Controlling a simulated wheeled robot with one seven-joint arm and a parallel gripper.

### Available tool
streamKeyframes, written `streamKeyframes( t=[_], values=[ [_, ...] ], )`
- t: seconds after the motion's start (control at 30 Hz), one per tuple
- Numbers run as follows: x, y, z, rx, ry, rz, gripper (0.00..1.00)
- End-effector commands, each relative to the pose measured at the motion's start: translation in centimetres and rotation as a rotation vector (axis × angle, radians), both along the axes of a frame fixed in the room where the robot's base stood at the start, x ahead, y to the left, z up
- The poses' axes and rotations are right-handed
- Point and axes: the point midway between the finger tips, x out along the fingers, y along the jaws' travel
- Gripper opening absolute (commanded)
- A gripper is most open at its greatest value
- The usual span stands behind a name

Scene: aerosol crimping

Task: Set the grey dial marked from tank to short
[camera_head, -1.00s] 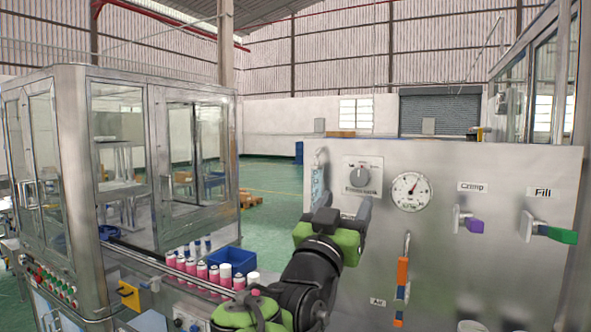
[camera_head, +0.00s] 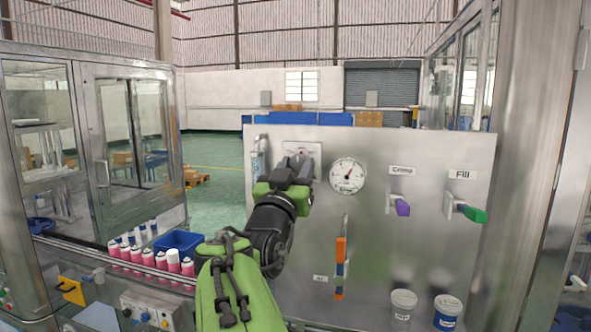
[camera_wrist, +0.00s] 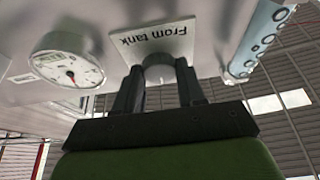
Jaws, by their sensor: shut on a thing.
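The grey dial (camera_wrist: 158,72) sits on a pale plate (camera_wrist: 113,47) lettered "From tank", which appears upside down in the wrist view. My gripper (camera_wrist: 158,88) has one finger on each side of the dial and is shut on it. In the head view my gripper (camera_head: 297,165) covers most of the dial and the lower part of its plate (camera_head: 301,147). The dial's pointer and the "short" mark cannot be made out.
A round gauge (camera_head: 348,176) is just right of the dial. Purple (camera_head: 403,208) and green (camera_head: 473,214) handles stick out farther right. An orange-and-blue lever (camera_head: 340,250) is below the gauge. Pink cans (camera_head: 148,258) and a blue bin (camera_head: 178,243) stand left of my arm.

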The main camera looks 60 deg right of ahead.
Motion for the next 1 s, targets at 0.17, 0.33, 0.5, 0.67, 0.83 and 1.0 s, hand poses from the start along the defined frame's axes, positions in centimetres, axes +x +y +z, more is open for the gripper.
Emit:
streamKeyframes(
  t=[0.17,0.33,0.5,0.67,0.83,1.0],
  values=[
    [0.02,0.02,-0.04,0.001,-0.005,0.001,0.09],
    [0.09,0.06,-0.23,0.005,-0.043,0.002,0.09],
    [0.18,0.11,-0.46,0.017,-0.135,0.003,0.09],
    [0.27,0.13,-0.49,0.036,-0.260,0.004,0.09],
    [0.35,0.13,-0.31,0.061,-0.407,0.004,0.09],
    [0.37,0.09,-0.12,0.085,-0.541,0.002,0.09]
  ],
)
